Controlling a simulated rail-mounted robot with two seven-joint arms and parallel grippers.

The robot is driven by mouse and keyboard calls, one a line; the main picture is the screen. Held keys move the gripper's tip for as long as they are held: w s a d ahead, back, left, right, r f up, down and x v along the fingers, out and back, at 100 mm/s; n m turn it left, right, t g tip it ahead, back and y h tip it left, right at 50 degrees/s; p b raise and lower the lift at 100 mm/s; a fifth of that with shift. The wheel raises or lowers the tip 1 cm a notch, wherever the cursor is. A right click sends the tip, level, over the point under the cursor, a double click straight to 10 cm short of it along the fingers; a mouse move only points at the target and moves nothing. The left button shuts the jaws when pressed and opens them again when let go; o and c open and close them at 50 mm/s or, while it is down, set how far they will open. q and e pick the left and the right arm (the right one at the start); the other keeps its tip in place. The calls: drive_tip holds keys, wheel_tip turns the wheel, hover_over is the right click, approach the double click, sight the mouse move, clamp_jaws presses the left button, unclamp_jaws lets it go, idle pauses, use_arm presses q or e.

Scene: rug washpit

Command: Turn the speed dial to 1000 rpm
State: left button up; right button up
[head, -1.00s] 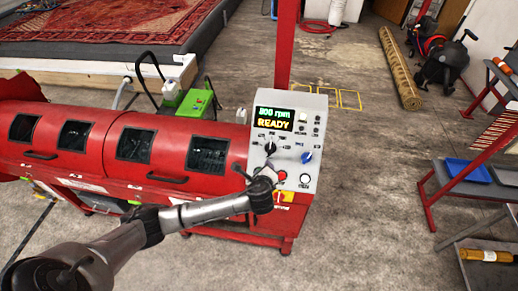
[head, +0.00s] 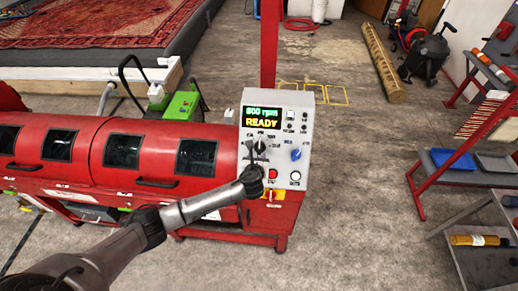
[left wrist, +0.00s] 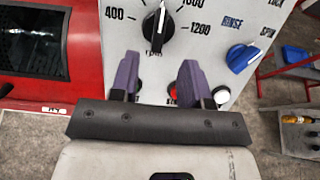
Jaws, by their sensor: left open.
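The black speed dial (head: 260,146) is on the grey control panel of the red machine. My left gripper (head: 256,163) is just below the dial. Its two purple fingers (left wrist: 160,68) are open and empty, apart from the dial. My right gripper is out of view.
A blue knob (left wrist: 243,57) sits right of the dial. A red button (head: 272,174) and a white button (head: 295,176) are below, partly behind the fingers in the wrist view. A shelf rack (head: 424,185) stands at right. The floor between is clear.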

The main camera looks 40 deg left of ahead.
sight(259, 147)
use_arm(q)
drive_tip(key=shift+b+x, duration=0.45)
drive_tip(key=shift+x, duration=3.5)
clamp_jaws()
